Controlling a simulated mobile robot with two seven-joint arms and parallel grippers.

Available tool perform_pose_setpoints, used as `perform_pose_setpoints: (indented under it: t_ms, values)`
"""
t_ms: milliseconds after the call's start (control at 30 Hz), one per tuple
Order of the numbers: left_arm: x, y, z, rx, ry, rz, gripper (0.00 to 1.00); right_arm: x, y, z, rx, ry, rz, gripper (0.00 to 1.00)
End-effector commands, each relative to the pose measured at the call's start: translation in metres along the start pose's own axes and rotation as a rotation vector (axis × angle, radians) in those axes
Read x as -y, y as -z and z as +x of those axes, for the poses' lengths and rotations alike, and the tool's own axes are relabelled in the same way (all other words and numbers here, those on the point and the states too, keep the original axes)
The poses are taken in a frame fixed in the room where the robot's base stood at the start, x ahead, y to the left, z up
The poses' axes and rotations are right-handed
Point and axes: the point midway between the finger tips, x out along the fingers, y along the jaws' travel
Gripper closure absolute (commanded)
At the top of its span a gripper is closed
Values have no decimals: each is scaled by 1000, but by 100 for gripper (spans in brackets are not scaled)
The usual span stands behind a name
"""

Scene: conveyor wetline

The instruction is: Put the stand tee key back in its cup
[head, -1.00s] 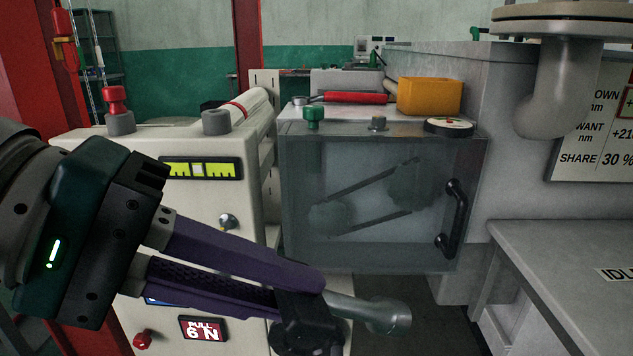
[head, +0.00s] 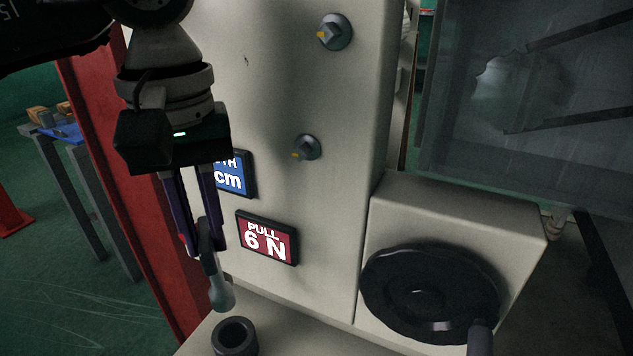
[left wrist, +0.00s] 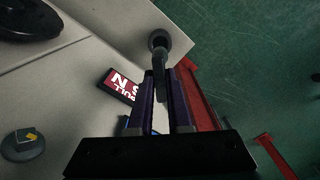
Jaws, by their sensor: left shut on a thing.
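My left gripper (head: 206,246) points down at the left of the head view, shut on the stand tee key (head: 219,288). The key has a dark crossbar between the fingers and a grey shaft hanging down, slightly tilted, with a thicker rounded lower end. The cup (head: 234,336) is a dark open ring on the pale ledge, just below and slightly right of the key's end. The key's end appears apart from the cup and above it. In the left wrist view, the key (left wrist: 160,82) points toward the cup (left wrist: 159,41) and overlaps its near rim. My right gripper is not in view.
The pale machine panel (head: 300,70) stands close right of the gripper, with a red PULL 6 N display (head: 267,238) and a blue display (head: 235,174). A black handwheel (head: 428,290) is further right. A red post (head: 125,190) stands left behind the gripper.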

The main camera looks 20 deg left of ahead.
Motion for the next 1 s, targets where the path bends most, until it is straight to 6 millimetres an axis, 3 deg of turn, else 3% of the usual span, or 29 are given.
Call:
perform_pose_setpoints:
  t_ms: [600,1000]
  values:
    - [0,0,55,-1,-2,0,100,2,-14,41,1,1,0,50]
    - [0,0,62,0,-3,0,100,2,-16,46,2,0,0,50]
